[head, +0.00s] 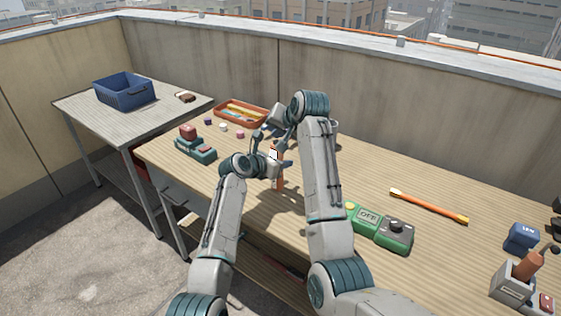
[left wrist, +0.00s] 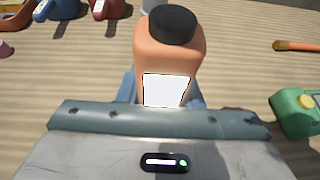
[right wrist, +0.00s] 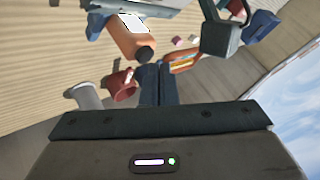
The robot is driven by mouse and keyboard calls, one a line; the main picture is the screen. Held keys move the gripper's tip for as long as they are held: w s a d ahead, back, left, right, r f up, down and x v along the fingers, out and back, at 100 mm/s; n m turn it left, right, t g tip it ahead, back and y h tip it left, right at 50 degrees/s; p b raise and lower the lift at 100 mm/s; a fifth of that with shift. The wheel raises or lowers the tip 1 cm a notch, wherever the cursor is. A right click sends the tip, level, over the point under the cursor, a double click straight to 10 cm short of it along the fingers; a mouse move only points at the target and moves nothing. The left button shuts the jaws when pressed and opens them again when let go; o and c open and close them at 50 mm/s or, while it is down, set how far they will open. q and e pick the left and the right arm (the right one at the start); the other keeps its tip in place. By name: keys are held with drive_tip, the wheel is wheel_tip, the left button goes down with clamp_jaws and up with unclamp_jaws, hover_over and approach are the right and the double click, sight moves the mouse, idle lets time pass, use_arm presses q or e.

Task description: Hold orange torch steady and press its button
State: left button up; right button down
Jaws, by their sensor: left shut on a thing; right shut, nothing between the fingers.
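The orange torch (head: 280,180) stands roughly upright above the wooden table in the head view, partly hidden by my grippers. In the left wrist view its orange body (left wrist: 168,60) has a white label and a round black top. My left gripper (head: 276,163) is shut around the torch body. My right gripper (head: 259,134) is shut and empty, a little above and left of the torch in the head view. In the right wrist view its closed fingers (right wrist: 153,72) appear close to the torch's black end (right wrist: 145,53); I cannot tell whether they touch. No separate button is clearly visible.
A green meter (head: 364,218) and a grey-green box with a dark knob (head: 397,234) lie right of my arms. An orange stick (head: 430,206) lies behind them. An orange tray (head: 240,113) and a teal-and-red item (head: 195,146) are left. A blue bin (head: 124,91) stands on the side table.

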drive_tip(key=shift+f, duration=0.15)
idle(0.3)
drive_tip(key=shift+f, duration=0.35)
idle(0.4)
drive_tip(key=shift+r, duration=0.5)
use_arm(q)
drive_tip(key=o, duration=1.7)
drive_tip(key=shift+c, duration=0.2)
use_arm(e)
wheel_tip(320, 180, up, 6)
drive_tip(key=shift+f, duration=0.1)
drive_tip(key=shift+r, duration=0.2)
